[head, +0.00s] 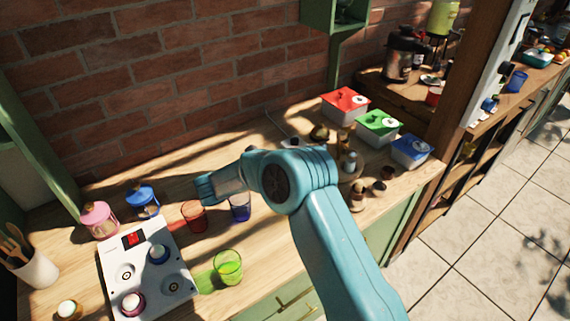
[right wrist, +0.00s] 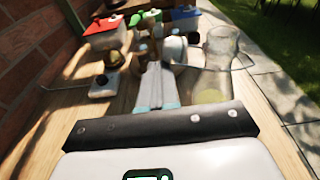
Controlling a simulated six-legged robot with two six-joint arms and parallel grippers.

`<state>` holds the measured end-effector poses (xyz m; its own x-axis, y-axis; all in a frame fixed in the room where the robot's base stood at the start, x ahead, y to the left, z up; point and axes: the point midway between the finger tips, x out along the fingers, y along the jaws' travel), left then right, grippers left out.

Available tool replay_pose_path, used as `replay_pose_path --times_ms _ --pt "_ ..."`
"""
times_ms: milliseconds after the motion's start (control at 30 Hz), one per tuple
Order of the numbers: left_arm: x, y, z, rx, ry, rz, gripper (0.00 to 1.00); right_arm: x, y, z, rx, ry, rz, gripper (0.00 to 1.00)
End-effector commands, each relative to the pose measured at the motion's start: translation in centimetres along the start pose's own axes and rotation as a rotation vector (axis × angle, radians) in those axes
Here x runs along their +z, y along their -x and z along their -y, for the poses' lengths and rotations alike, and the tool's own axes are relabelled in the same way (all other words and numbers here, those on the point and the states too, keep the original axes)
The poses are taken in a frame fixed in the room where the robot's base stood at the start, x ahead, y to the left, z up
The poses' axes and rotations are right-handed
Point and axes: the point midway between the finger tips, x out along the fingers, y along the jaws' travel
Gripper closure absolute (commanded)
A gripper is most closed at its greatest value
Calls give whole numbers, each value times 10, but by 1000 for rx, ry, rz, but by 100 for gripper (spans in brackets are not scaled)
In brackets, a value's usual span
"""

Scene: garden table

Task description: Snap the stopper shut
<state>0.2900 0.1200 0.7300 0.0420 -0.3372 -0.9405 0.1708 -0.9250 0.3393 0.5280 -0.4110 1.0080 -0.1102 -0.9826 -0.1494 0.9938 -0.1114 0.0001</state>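My right gripper (right wrist: 157,88) shows in the right wrist view, its fingers together and pointing along the table toward the lidded boxes. I make out nothing between them. In the head view my teal right arm hides the fingers. A clear glass vessel (right wrist: 221,50) with a yellow-green bottom stands just right of the fingers, apart from them. I cannot tell a stopper on it; my arm seems to hide it in the head view. Small bottles and a white rounded piece (right wrist: 174,46) stand beyond the fingertips; the bottles (head: 349,160) also show in the head view. My left gripper is not in view.
Red (head: 346,104), green (head: 379,125) and blue (head: 411,151) lidded boxes stand at the right. Red (head: 195,217), blue (head: 240,207) and green (head: 228,267) glasses and a white button panel (head: 143,270) are at the left. A brick wall (head: 150,75) bounds the back.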

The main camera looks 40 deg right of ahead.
Motion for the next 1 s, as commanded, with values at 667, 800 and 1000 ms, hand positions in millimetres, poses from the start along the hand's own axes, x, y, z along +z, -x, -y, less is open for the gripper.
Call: replay_pose_path --times_ms 667,800,1000 --pt "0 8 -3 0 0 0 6 12 2 -1 0 0 0 100" --pt "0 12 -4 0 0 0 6 18 3 0 0 0 0 100" --pt "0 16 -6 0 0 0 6 24 4 1 0 0 0 100"
